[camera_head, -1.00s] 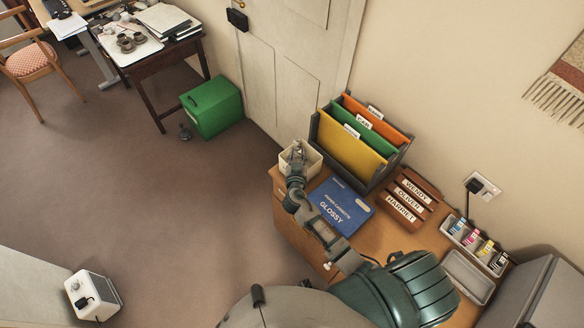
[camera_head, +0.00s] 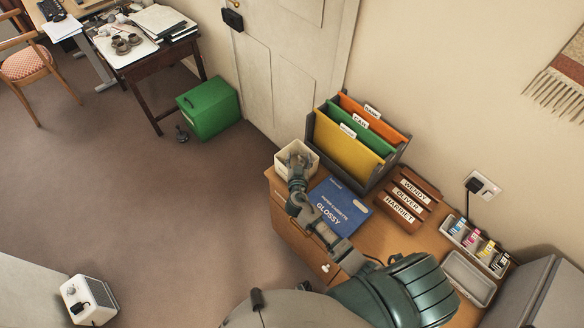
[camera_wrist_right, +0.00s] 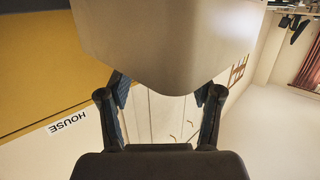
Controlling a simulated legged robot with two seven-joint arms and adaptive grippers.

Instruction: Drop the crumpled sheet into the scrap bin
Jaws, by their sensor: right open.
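A small cream bin (camera_head: 281,166) stands at the left back corner of the wooden desk, beside the file holder. My right gripper (camera_head: 297,160) is over the bin's opening, with its dark fingers at or just inside the rim. In the right wrist view the two fingers (camera_wrist_right: 160,100) stand apart, with nothing gripped between them. A large pale rounded surface fills the top of that view; I cannot tell for sure what it is. I cannot make out the crumpled sheet in either view; the bin's inside is partly hidden by the gripper. My left gripper is out of view.
A file holder with yellow (camera_head: 345,148), green and orange folders stands right of the bin. A blue GLOSSY pack (camera_head: 340,206) lies under my right arm. Name stamps (camera_head: 408,200) and an ink-cartridge tray (camera_head: 475,245) are further right. A green box (camera_head: 208,108) stands on the floor.

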